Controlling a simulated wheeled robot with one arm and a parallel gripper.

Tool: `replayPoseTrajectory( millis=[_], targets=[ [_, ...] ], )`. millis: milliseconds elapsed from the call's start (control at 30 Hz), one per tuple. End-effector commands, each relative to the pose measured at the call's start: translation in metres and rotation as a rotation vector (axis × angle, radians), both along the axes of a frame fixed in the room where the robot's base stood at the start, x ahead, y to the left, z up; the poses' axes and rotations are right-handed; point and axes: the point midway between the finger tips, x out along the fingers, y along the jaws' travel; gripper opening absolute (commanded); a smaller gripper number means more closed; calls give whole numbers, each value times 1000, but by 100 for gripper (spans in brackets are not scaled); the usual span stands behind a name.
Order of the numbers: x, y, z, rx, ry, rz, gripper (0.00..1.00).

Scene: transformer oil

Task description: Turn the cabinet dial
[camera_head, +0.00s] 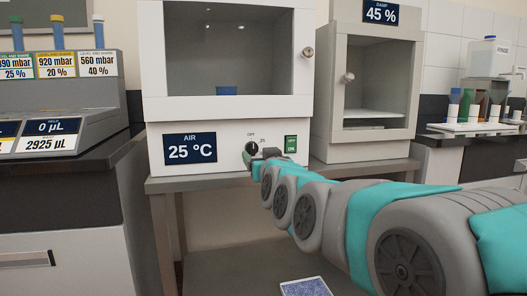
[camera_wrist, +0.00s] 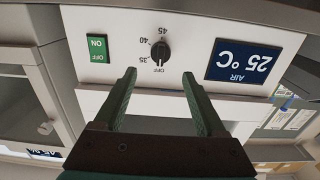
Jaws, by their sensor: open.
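The cabinet dial (camera_head: 253,147) is a round black knob on the white front panel of the left cabinet (camera_head: 210,110). It also shows in the wrist view (camera_wrist: 160,52), which sees the panel upside down, with OFF, 35, 40 and 45 marked around it. Its pointer appears to be at OFF. My gripper (camera_wrist: 159,76) is open and empty, its two green fingers apart and pointing at the panel, with the dial between and beyond the tips. In the head view, my gripper (camera_head: 256,163) is just below the dial and partly covered by my arm.
A dark display (camera_head: 190,148) reads AIR 25 °C, left of the dial. A green ON switch (camera_head: 291,144) is at its right. A second cabinet (camera_head: 375,85), marked DAMP 45 %, stands to the right. A blue object (camera_head: 226,90) is inside the left cabinet.

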Motion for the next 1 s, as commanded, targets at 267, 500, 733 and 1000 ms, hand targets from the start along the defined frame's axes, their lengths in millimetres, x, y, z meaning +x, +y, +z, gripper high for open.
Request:
replayPoseTrajectory(
  millis=[267,500,733,1000],
  targets=[
    [30,9,-1,-2,3,0,73],
    [58,17,-1,-1,3,0,73],
    [67,19,-1,-1,4,1,73],
    [67,19,-1,-1,3,0,63]
  ],
)
